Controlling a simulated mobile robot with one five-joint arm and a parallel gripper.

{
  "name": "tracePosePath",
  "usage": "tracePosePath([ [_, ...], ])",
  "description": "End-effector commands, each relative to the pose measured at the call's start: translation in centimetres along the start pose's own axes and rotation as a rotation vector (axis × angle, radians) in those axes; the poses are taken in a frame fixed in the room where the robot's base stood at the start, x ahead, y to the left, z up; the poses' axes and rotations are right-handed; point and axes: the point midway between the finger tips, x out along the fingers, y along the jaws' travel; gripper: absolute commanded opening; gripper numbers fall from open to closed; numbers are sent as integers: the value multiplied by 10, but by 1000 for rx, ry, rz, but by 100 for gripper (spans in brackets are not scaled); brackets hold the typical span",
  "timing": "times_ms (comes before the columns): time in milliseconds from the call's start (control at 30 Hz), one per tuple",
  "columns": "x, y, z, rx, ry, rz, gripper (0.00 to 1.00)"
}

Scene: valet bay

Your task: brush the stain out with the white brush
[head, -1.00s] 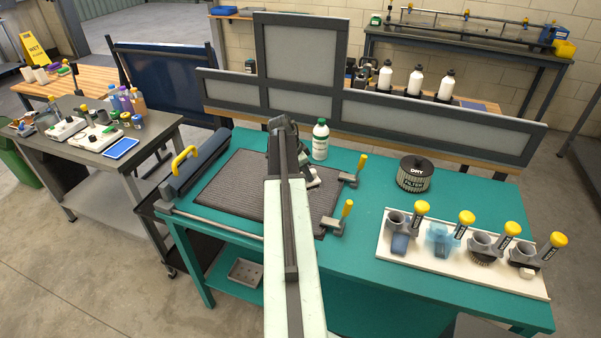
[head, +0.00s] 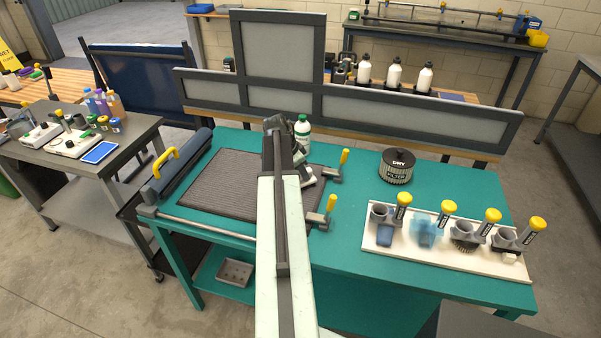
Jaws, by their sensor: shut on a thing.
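A grey ribbed mat (head: 223,184) lies on the teal bench (head: 365,233), with my arm across its right part. My gripper (head: 306,176) is low over the mat's right side, mostly hidden behind my arm. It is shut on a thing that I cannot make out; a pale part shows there. No stain is visible on the uncovered mat. A white rack (head: 430,256) at the bench's right holds several yellow-handled holders with blue, dark-bristled and whitish pieces. The whitish piece (head: 510,258) is at the far right; I cannot tell whether it is the white brush.
Two yellow-handled clamps (head: 344,157) stand at the mat's right edge. A white bottle (head: 302,131) stands behind my gripper. A dark filter (head: 397,167) stands right of it. A grey roller with a yellow handle (head: 165,161) lies left. Grey panels (head: 420,115) line the back.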

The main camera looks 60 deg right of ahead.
Motion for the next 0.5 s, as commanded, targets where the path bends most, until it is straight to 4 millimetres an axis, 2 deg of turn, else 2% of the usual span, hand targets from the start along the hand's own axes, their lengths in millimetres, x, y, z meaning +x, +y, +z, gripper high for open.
tracePosePath([
  [500,-54,-1,-22,0,1,-2,0],
])
